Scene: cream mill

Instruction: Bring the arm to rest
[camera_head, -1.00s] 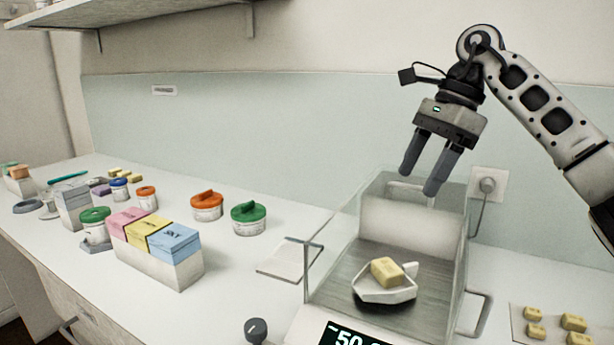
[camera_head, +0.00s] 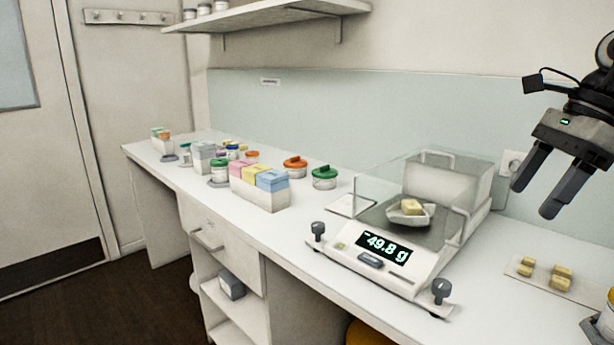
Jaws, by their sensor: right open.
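My right gripper (camera_head: 544,188) is at the right edge of the head view, with its two dark fingers apart and nothing between them. It hangs above the bench, to the right of the balance (camera_head: 400,270). The balance has clear walls, and its display (camera_head: 386,246) reads 49.8 g. A white weighing boat (camera_head: 408,216) with a yellow block (camera_head: 411,206) in it sits on the pan. My left gripper is not in view.
Several yellow blocks (camera_head: 561,271) lie on a pale sheet right of the balance. A box of coloured packets (camera_head: 259,187) and lidded jars (camera_head: 324,178) stand to the left. A shelf (camera_head: 270,15) hangs above. Floor (camera_head: 150,310) is clear at lower left.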

